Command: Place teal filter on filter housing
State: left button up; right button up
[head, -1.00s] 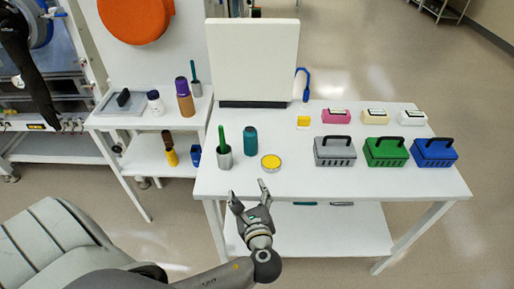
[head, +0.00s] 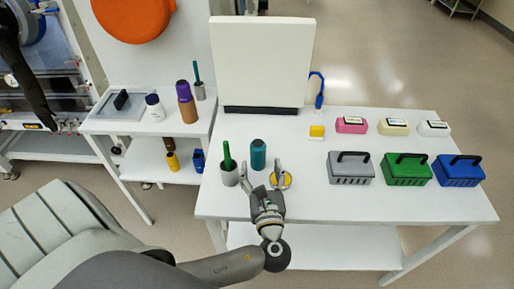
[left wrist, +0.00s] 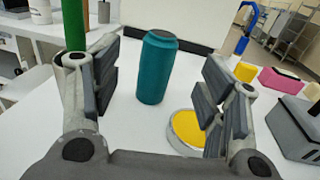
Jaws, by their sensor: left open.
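The teal filter (head: 258,152) is an upright teal cylinder on the white table. In the left wrist view the teal filter (left wrist: 155,70) stands ahead of the gap between my fingers, untouched. My left gripper (head: 265,172) is open and empty, low over the near left part of the table, with its fingers pointing at the filter. A low round grey piece with a yellow top (left wrist: 188,128) lies right of the filter, partly behind my right-hand finger. I cannot tell whether it is the filter housing.
A grey cup (head: 229,176) with a green stick stands just left of the filter. Grey (head: 350,170), green (head: 404,170) and blue (head: 459,171) handled boxes stand at the right. A white upright panel (head: 262,62) rises behind. The near right tabletop is clear.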

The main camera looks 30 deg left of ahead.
aim_at(259, 152)
pick_arm(q)
jog(key=x, duration=0.3)
jog(key=shift+w+a+r+p, duration=0.1)
jog(key=shift+r+p, duration=0.15)
jog(key=shift+p, duration=0.1)
jog(key=shift+w+a, duration=0.15)
jog(key=shift+w, duration=0.05)
jog(key=shift+w+a, duration=0.25)
jog(key=shift+w, duration=0.05)
jog(key=x, duration=0.1)
jog(key=p+x, duration=0.1)
jog(key=x, duration=0.2)
jog(key=shift+w+a+f+p, duration=0.1)
jog(key=shift+w+f+p, duration=0.05)
jog(key=shift+f+p, duration=0.15)
jog(key=shift+w+a, duration=0.1)
jog(key=shift+w, duration=0.05)
jog(key=shift+c, duration=0.7)
jog(key=c, duration=1.2)
jog(key=shift+o, duration=0.2)
pick_arm(e)
jog(key=shift+s+d+r, duration=0.3)
jog(key=shift+r, duration=0.3)
jog(key=shift+s+d+r, duration=0.25)
jog(key=shift+s+r, duration=0.05)
jog(key=shift+r, duration=0.25)
